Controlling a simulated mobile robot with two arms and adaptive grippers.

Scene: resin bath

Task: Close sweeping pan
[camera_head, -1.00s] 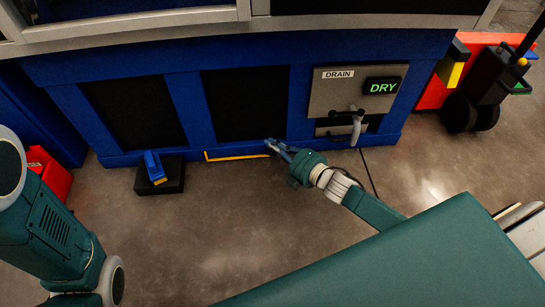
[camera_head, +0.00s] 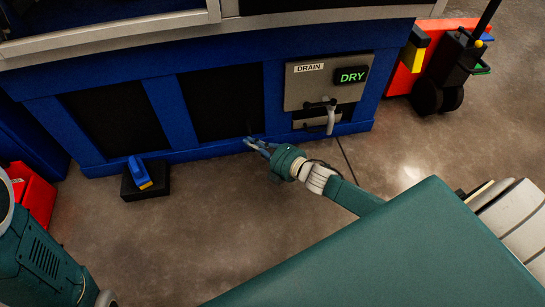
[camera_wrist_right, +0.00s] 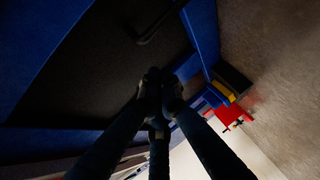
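The sweeping pan's orange edge does not show now along the foot of the blue cabinet (camera_head: 195,153). The front there looks flush in the head view, though the strip is dark. My right gripper (camera_head: 252,145) is low at the cabinet's foot, below the middle black panel (camera_head: 222,103). In the right wrist view its dark fingers (camera_wrist_right: 160,92) come together in front of a black panel (camera_wrist_right: 100,70), with nothing seen between them. I cannot tell whether they touch the cabinet. My left arm shows at the lower left, but its gripper is out of view.
A black block with a blue and yellow piece (camera_head: 139,173) stands on the floor at left. A red bin (camera_head: 32,192) is at far left. A drain panel (camera_head: 327,84) reading DRY has a grey handle. A red cart (camera_head: 403,78) is at right. The floor between is clear.

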